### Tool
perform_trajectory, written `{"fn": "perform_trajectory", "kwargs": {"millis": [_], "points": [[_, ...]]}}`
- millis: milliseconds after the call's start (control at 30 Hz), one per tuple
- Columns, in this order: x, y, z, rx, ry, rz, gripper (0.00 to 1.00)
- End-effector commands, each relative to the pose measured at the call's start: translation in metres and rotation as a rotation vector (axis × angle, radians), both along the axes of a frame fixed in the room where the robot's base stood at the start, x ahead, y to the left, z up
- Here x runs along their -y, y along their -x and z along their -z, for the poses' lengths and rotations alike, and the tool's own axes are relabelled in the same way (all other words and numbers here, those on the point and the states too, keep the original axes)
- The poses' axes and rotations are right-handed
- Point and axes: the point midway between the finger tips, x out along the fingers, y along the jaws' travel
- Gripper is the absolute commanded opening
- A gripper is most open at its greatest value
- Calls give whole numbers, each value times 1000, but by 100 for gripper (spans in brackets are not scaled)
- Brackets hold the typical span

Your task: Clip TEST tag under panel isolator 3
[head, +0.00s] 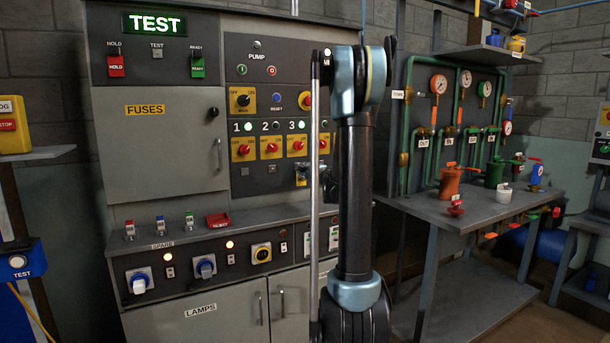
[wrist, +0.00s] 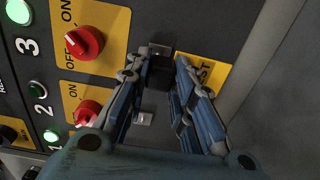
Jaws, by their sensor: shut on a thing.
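The yellow TEST tag (wrist: 208,74) shows in the wrist view, with its dark block (wrist: 160,72) between my fingertips. My gripper (wrist: 161,78) is shut on it, and the right finger covers part of the lettering. The block is right at a small metal clip (wrist: 160,48) below isolator 3 (wrist: 84,42), a red knob on a yellow plate. I cannot tell whether it is seated on the clip. In the head view my gripper (head: 303,174) is just below isolator 3 (head: 297,147), partly hidden by my arm.
Isolator 2 (wrist: 88,110) and another bare clip (wrist: 143,119) are close to my left finger. Lamps 1 and 3 are lit green and lamp 2 is dark.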

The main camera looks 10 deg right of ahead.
Motion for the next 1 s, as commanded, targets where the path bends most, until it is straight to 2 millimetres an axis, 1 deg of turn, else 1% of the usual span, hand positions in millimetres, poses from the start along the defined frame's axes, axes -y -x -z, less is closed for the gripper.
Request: {"fn": "perform_trajectory", "kwargs": {"millis": [100, 333, 1000], "points": [[-3, -10, 0, 0, 0, -1, 0], [-7, -22, 0, 0, 0, -1, 0], [-9, -24, 0, 0, 0, -2, 0]]}}
